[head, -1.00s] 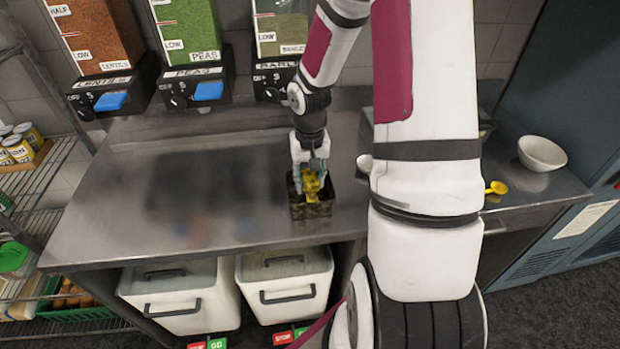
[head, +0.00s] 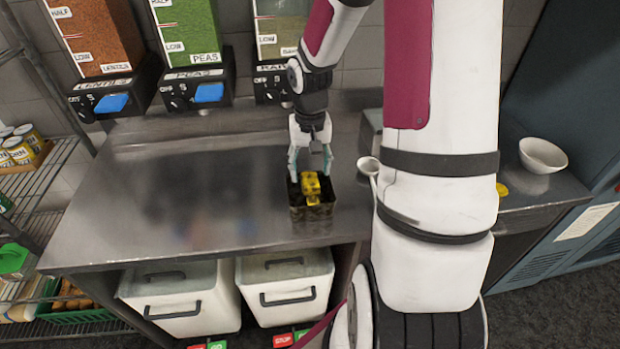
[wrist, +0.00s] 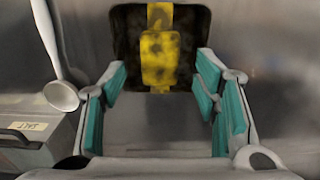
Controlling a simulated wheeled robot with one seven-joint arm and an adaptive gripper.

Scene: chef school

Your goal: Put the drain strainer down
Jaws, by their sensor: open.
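The drain strainer (head: 297,212) appears as a dark, square, box-like basket with a yellow piece (head: 311,186) across its top. It stands upright on the steel counter, below my gripper. In the wrist view the strainer (wrist: 127,45) lies ahead of the fingertips, with its yellow strap and raised yellow block between the finger lines. My gripper (head: 310,170) is open and empty just above it, with teal-padded fingers spread either side of the yellow block. The fingers also show wide apart in the wrist view (wrist: 162,78). I cannot tell how closely the fingertips clear the rim.
The steel counter (head: 170,215) is clear to the left. A pale ladle-like utensil (wrist: 60,95) and a labelled box (wrist: 30,145) lie to the right in the head view, partly behind my arm. A white bowl (head: 543,155) sits far right. Dispensers (head: 195,88) line the wall.

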